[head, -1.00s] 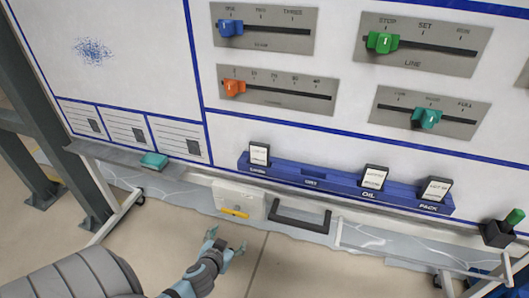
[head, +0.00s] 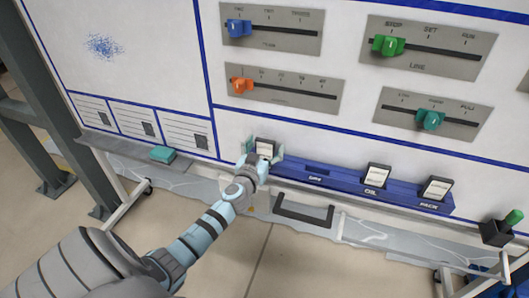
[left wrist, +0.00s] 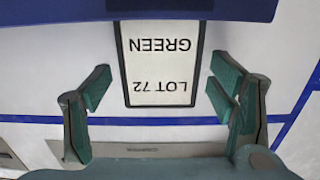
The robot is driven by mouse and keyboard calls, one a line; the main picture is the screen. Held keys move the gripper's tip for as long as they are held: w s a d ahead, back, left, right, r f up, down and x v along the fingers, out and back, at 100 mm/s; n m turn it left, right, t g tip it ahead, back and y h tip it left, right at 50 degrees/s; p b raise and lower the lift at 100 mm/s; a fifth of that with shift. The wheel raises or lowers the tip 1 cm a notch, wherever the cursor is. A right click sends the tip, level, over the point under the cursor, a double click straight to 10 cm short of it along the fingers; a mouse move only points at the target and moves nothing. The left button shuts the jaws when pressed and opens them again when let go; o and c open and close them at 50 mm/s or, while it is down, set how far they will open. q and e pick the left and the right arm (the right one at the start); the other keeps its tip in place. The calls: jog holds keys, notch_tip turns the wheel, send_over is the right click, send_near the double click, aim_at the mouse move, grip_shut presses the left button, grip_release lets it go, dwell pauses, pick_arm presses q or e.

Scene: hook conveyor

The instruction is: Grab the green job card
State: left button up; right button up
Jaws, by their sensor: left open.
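The green job card (head: 265,148) is a white card in a black frame, standing in the leftmost part of the blue rack (head: 345,190) on the board. In the left wrist view the card (left wrist: 160,62) appears upside down and reads "GREEN LOT 72". My left gripper (head: 263,146) is open at the card, with one finger to each side. In the left wrist view the left gripper (left wrist: 160,88) shows clear gaps between both finger pads and the card. The card's lower part is hidden in the rack. My right gripper is not in view.
Two more cards, the oil card (head: 376,177) and the pack card (head: 435,190), stand in the rack further right. A dark handle (head: 303,212) juts out below the rack. A teal block (head: 162,154) lies on the left ledge. Sliders sit above.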

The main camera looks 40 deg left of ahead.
pick_arm(q)
jog(key=shift+w+f, duration=0.1)
jog(key=shift+w, duration=0.15)
jog(key=c, duration=1.3)
